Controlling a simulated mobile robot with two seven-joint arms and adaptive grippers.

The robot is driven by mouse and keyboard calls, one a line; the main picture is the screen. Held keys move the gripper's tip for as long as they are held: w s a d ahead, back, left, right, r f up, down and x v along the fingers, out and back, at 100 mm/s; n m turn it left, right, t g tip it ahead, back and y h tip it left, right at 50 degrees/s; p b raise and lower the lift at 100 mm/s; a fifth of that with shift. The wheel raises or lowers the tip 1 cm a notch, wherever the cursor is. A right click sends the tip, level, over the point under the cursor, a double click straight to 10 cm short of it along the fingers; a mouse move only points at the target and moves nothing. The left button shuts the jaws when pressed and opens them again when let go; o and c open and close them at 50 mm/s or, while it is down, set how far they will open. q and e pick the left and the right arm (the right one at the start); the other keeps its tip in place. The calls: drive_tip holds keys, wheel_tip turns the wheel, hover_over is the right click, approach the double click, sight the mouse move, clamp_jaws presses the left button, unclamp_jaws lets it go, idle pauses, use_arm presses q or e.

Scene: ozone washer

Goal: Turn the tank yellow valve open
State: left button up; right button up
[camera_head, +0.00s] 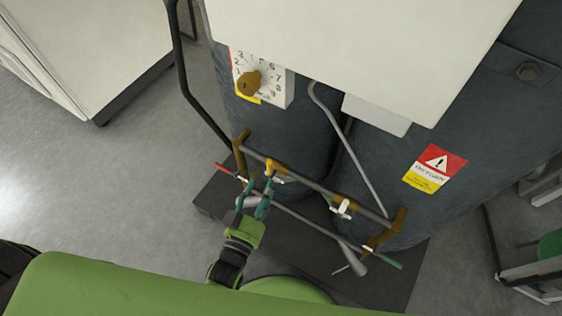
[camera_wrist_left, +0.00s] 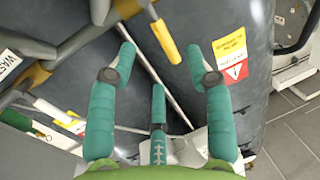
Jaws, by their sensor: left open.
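The yellow valve handle (camera_head: 271,164) sits on the grey pipe in front of the dark tanks in the head view. In the left wrist view the yellow handle (camera_wrist_left: 165,42) shows at the top, between the tips of my two front fingers and beyond them. My left gripper (camera_head: 256,194) has teal fingers and is just below the handle in the head view. The left gripper (camera_wrist_left: 162,54) is open, with its fingers spread and nothing between them. I cannot tell whether a finger touches the handle. My right gripper is not in view.
Horizontal pipes with brown elbows (camera_head: 398,218) and a small white-handled valve (camera_head: 343,207) run beside the handle. A numbered dial (camera_head: 263,78) and an oxygen label (camera_head: 435,168) are on the tanks. A white cabinet (camera_head: 95,45) stands at left, with open floor before it.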

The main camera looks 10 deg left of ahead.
sight(270, 170)
use_arm(q)
drive_tip(key=w, duration=0.1)
drive_tip(key=w+r, duration=0.1)
drive_tip(key=w, duration=0.1)
drive_tip(key=shift+d, duration=0.2)
drive_tip(key=w, duration=0.3)
drive_tip(key=shift+w+d+f, duration=0.1)
drive_tip(key=shift+d, duration=0.25)
drive_tip(key=shift+w+d, duration=0.1)
drive_tip(key=shift+w, duration=0.3)
clamp_jaws()
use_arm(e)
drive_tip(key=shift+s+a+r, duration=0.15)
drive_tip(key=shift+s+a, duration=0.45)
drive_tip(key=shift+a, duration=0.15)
